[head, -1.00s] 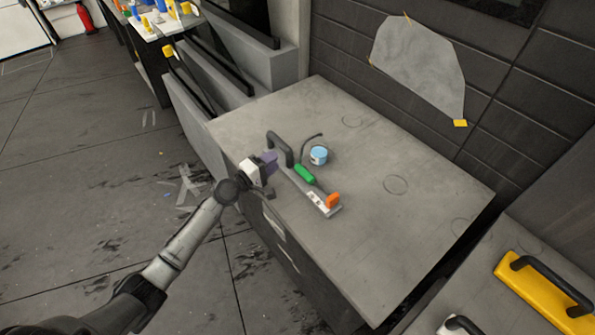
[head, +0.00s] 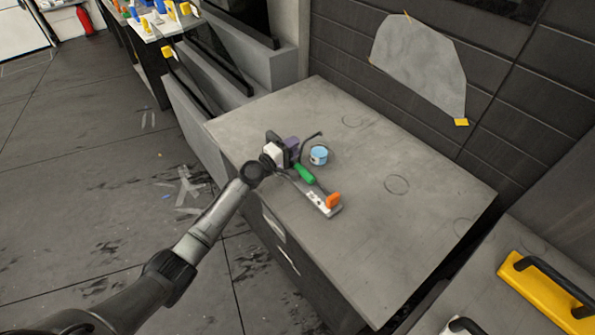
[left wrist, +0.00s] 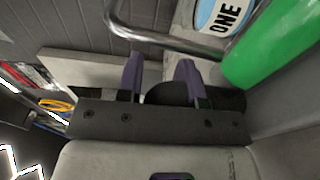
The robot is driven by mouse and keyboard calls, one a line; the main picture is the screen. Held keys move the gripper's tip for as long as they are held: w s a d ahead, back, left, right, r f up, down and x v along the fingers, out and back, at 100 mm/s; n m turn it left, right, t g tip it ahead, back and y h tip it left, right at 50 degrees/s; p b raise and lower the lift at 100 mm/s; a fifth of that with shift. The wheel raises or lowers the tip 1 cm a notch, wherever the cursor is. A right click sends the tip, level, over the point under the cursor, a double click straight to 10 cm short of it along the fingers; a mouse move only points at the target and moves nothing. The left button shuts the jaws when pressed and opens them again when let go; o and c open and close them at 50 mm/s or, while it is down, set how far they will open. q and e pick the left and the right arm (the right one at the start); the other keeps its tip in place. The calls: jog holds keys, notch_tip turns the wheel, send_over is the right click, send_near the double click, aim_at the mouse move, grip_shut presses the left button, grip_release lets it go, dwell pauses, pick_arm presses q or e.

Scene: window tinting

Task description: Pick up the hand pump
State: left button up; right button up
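The hand pump appears to be the tool with a green barrel (head: 305,173), an orange end piece (head: 333,199) and a pale flat strip below, lying on the grey cabinet top (head: 400,220). A thin dark curved tube stands behind it. My left gripper (head: 291,144), with purple fingers, is at the far left end of this tool, partly hiding it and a black handle there. In the left wrist view the fingers (left wrist: 161,78) are apart, with a dark rounded part behind them. The green barrel (left wrist: 270,50) lies to their right. My right gripper is not in view.
A small blue and white tub (head: 318,155) stands close behind the green barrel. A clear film sheet (head: 420,65) hangs on the dark wall. A yellow tool with a black handle (head: 535,285) lies at the lower right. The cabinet's right side is clear.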

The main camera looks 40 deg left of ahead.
pick_arm(q)
jog(key=shift+c, duration=0.4)
grip_shut()
jog(key=shift+r, duration=0.1)
